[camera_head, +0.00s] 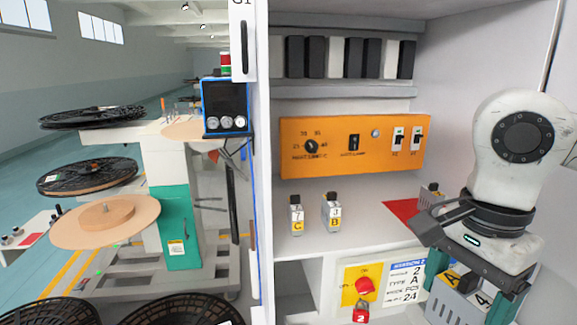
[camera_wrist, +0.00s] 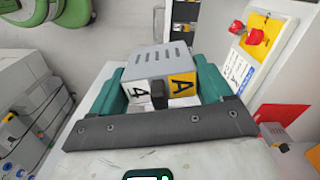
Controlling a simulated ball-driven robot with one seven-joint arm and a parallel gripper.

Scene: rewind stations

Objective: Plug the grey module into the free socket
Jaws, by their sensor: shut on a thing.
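The grey module (camera_head: 447,311) is at the lower right of the head view, with a slotted side and a yellow "A" and white "4" label. It also shows in the wrist view (camera_wrist: 150,67) between the teal fingers. My gripper (camera_head: 474,285) is shut on it; the wrist view also shows the gripper (camera_wrist: 160,82). The module is held in front of the cabinet, low and to the right of the shelf. I cannot make out a free socket. A row of black and white blocks (camera_head: 340,57) stands high in the cabinet.
Two labelled modules, C (camera_head: 296,215) and B (camera_head: 332,212), stand on the cabinet shelf. Another small module (camera_head: 430,192) is by a red patch (camera_head: 402,209). An orange switch panel (camera_head: 330,160) is above. A red knob (camera_head: 365,287) and padlock (camera_head: 361,313) are below the shelf.

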